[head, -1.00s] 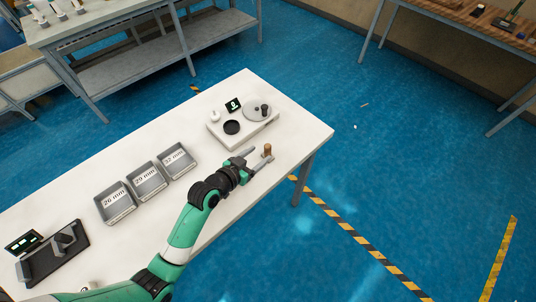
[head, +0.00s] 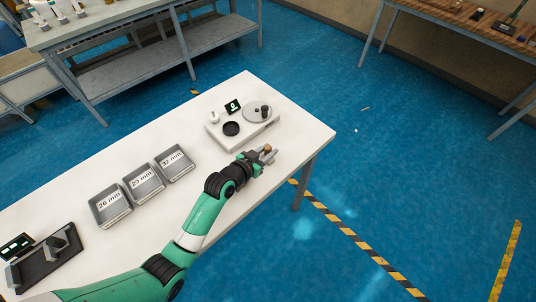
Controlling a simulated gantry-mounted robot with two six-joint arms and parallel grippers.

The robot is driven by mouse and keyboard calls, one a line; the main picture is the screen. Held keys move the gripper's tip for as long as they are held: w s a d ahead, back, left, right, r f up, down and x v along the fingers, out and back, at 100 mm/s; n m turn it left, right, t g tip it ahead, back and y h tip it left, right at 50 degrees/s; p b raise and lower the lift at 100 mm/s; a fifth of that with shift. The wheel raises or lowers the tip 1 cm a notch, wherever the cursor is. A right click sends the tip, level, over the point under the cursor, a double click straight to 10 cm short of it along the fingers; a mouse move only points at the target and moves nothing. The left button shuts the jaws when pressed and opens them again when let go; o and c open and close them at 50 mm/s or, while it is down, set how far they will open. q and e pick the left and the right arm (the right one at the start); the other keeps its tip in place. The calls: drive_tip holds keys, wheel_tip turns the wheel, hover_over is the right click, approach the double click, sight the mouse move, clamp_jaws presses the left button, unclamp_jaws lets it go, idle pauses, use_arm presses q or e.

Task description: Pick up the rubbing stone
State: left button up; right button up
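The rubbing stone appears to be the small brown upright piece (head: 267,149) near the right end of the white table. Only its top shows clearly; the fingers hide its lower part. My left gripper (head: 269,153) is around it, with one finger on each side, and looks shut on it. The stone seems to be still at table level. My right gripper is not in view.
A white device (head: 243,128) with a round dark well, a disc and a small display stands just behind my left gripper. Grey trays marked 26 mm (head: 110,206), 29 mm (head: 144,184) and 32 mm (head: 176,163) stand to the left. The table's right end is clear.

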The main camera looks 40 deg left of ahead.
sight(268, 147)
use_arm(q)
clamp_jaws()
drive_tip(key=shift+r+p, duration=0.3)
drive_tip(key=shift+r, duration=0.2)
wheel_tip(268, 147, up, 3)
drive_tip(key=shift+p, duration=0.8)
drive_tip(key=s+d+r+p, duration=0.5)
drive_tip(key=s+r, duration=0.4)
drive_tip(key=s, duration=0.3)
drive_tip(key=shift+s+d+p, duration=0.3)
drive_tip(key=shift+s+d, duration=0.05)
drive_tip(key=shift+d, duration=0.25)
